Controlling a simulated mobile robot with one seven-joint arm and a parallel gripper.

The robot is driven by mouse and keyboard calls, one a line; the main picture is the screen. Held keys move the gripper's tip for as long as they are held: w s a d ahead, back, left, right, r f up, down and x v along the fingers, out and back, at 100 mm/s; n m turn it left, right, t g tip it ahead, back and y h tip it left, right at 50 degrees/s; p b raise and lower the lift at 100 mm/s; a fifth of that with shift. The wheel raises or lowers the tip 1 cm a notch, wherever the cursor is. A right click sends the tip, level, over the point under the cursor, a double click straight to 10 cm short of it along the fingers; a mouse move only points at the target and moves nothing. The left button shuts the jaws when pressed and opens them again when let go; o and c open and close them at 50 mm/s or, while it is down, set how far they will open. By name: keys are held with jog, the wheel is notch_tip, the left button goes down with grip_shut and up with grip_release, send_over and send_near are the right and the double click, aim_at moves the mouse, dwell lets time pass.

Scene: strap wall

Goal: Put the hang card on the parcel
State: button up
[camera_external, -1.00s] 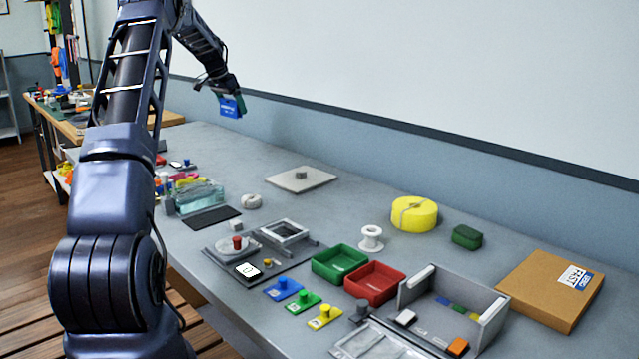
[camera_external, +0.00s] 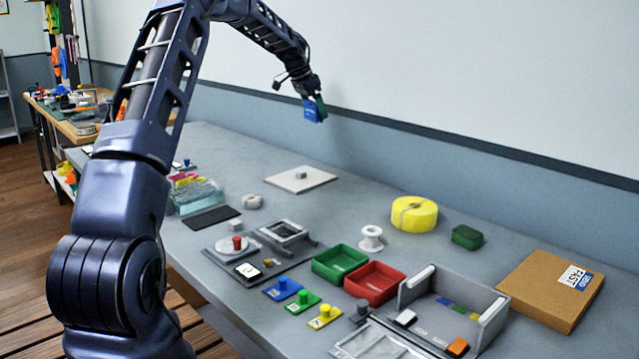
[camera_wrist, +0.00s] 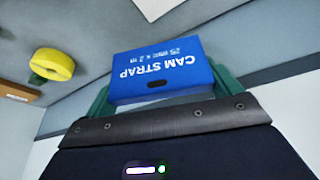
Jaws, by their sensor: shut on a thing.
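My gripper (camera_external: 315,106) is shut on a blue hang card (camera_external: 311,110) and holds it high above the back of the table. In the wrist view the blue card (camera_wrist: 165,70) sits between the green fingers and reads "CAM STRAP" upside down, with a dark slot near its edge. The parcel (camera_external: 540,285) is a flat brown box at the table's right end, with a white and blue label on top. A brown edge, likely the parcel (camera_wrist: 18,90), shows at the left of the wrist view. My gripper is well apart from the parcel.
A yellow strap roll (camera_external: 414,214), a green block (camera_external: 467,237) and a white spool (camera_external: 371,238) stand between my gripper and the parcel. Green (camera_external: 340,262) and red (camera_external: 374,283) trays and a grey open bin (camera_external: 492,325) lie nearer the front. The parcel's top is mostly bare.

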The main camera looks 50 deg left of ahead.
jog(key=w+d+m+h, duration=0.1)
jog(key=w+d+m, duration=0.15)
jog(key=d, duration=0.85)
jog(key=w+d+m, duration=0.1)
jog(key=w+d, duration=0.2)
jog(key=d, duration=0.8)
notch_tip(320, 180, up, 3)
jog(key=m+g+h, duration=0.2)
jog(key=m+g, duration=0.2)
jog(key=m, duration=0.7)
send_over(559, 293)
jog(key=a, duration=0.2)
notch_tip(559, 293, down, 20)
jog(key=shift+w+d+f, duration=0.1)
jog(key=o, duration=0.6)
jog(key=shift+o, duration=0.4)
